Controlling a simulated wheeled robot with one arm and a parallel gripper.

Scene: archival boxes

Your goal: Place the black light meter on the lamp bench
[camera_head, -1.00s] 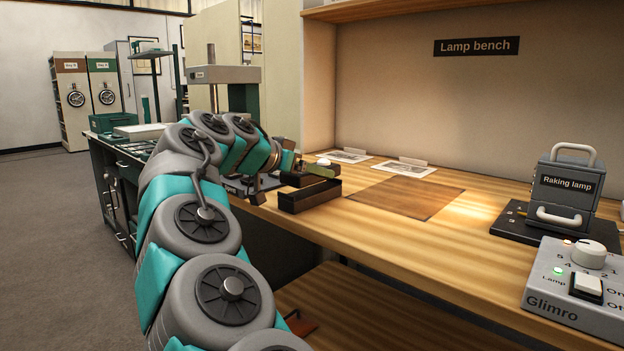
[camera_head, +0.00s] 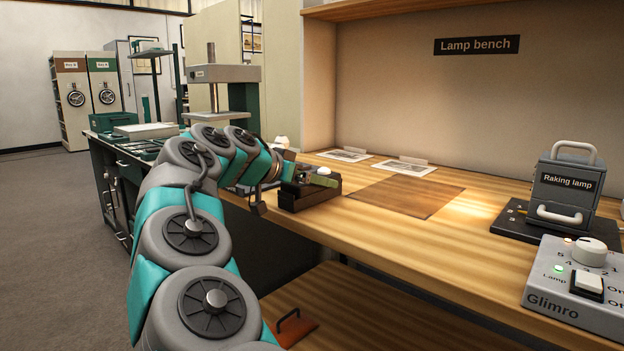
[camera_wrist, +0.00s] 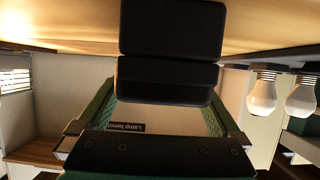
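The black light meter (camera_head: 332,177), with a small white dome on top, is in my gripper (camera_head: 318,182) at the left end of the lamp bench (camera_head: 400,235). The green fingers are closed about it. In the wrist view, which is upside down, a dark block (camera_wrist: 168,80) fills the space between the green fingers and hides their tips. In the head view the meter overlaps a black open tray (camera_head: 312,201) on the bench. I cannot tell whether the meter touches the tray or bench.
A brown mat (camera_head: 405,198) and two printed sheets (camera_head: 405,167) lie right of the tray. The raking lamp (camera_head: 566,185) and a grey control box (camera_head: 575,290) stand at the right. White bulbs (camera_wrist: 263,95) show beside the gripper in the wrist view. Bare wood lies before the mat.

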